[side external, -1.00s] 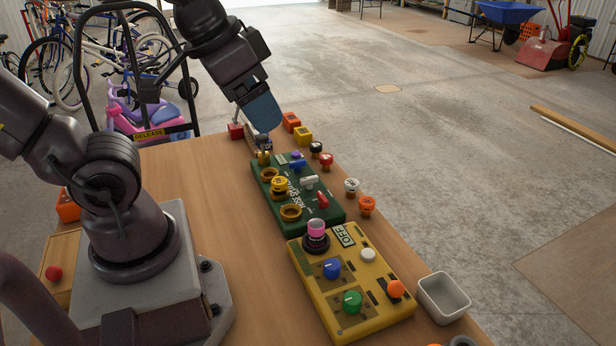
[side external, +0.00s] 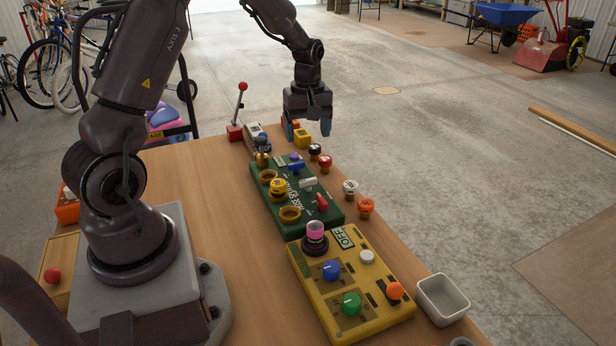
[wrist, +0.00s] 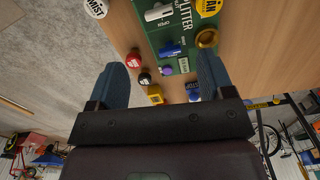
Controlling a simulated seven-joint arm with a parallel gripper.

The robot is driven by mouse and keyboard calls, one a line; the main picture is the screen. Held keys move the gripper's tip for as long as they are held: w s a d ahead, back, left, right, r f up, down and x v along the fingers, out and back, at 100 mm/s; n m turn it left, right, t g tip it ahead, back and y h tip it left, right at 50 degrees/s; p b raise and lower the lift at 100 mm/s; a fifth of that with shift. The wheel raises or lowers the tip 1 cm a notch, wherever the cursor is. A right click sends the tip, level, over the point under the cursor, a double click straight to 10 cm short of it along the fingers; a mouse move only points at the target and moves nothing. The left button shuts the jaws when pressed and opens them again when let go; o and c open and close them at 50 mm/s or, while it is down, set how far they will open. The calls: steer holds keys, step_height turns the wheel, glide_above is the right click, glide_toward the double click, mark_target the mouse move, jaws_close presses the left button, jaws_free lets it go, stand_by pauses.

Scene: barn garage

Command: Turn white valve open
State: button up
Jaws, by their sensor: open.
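The white valve (side external: 308,183) is a small white handle on the green splitter board (side external: 335,216), between a blue valve (side external: 297,167) and a red valve (side external: 321,201). In the wrist view the white valve (wrist: 158,12) shows near the top edge, with the word OPEN printed beside it. My gripper (side external: 308,132) is open and empty, pointing down above the far end of the table, beyond the green board. In the wrist view its two blue fingers (wrist: 162,75) are spread wide, and the white valve lies ahead of them, apart from both.
Loose black, red, white and orange caps (side external: 350,188) stand along the board's right side. A yellow panel (side external: 375,318) with knobs is nearer, with a white bin (side external: 443,297) beside it. A red-knobbed lever (side external: 238,110) stands at the far left. Bare tabletop (side external: 205,190) lies left of the board.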

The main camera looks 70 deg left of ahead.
mark_target(308, 180)
steer(key=shift+n, duration=0.6)
step_height(308, 180, down, 13)
steer(key=shift+r, duration=0.1)
steer(key=shift+c, duration=0.4)
steer(key=c, duration=0.8)
steer(key=shift+c, duration=0.2)
